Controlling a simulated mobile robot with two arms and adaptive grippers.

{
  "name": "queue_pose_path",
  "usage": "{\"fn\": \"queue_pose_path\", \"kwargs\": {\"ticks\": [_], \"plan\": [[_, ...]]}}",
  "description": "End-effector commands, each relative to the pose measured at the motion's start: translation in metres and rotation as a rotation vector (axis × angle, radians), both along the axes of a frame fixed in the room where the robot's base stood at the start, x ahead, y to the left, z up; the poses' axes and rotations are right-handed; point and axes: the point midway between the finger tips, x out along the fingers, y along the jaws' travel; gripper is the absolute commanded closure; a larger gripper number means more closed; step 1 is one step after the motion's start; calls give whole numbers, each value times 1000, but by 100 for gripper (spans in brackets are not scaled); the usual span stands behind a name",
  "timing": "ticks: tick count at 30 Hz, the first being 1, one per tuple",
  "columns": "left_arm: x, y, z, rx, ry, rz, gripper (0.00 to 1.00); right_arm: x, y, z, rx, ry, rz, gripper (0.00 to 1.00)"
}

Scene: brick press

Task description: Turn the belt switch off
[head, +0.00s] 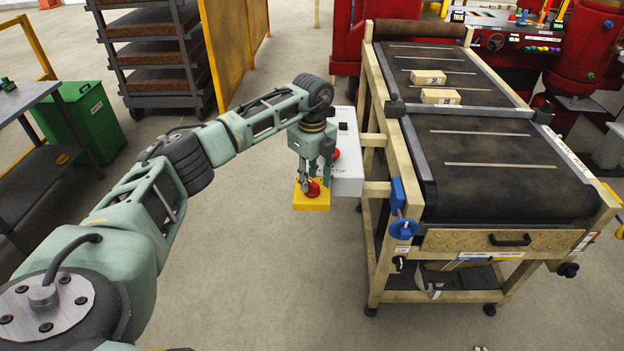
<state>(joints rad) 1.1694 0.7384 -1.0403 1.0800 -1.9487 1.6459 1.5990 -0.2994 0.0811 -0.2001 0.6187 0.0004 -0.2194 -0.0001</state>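A pale grey control box (347,179) is mounted on the left side of the belt conveyor's frame. A small black switch (343,126) shows on its upper part, and a red button lies lower, partly behind my gripper. A yellow box (312,203) with a red mushroom button (313,189) sits at the left of the grey box. My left gripper (318,180) points down above the yellow box, its fingers apart with nothing visible between them. Whether it touches the button I cannot tell. It hides part of the control box and its lettering. My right gripper is out of view.
The conveyor belt (500,180) carries two pale bricks (440,96) farther back. A blue handwheel (403,228) sticks out at its near left corner. A red press (590,50) stands behind it. A green bin (85,120) stands left. The floor between is clear.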

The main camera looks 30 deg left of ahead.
Motion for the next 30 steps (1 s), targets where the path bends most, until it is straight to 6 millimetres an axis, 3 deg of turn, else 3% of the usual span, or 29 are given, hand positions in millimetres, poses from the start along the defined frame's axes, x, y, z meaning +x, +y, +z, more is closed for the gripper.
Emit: {"fn": "queue_pose_path", "kwargs": {"ticks": [9,15,21,30], "plan": [[1,1,66,-1,-7,1,67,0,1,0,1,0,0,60],[1,1,99,0,-5,1,67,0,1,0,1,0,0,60],[1,0,111,-1,-3,1,67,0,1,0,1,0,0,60],[1,0,112,0,-2,1,67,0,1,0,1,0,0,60]]}}
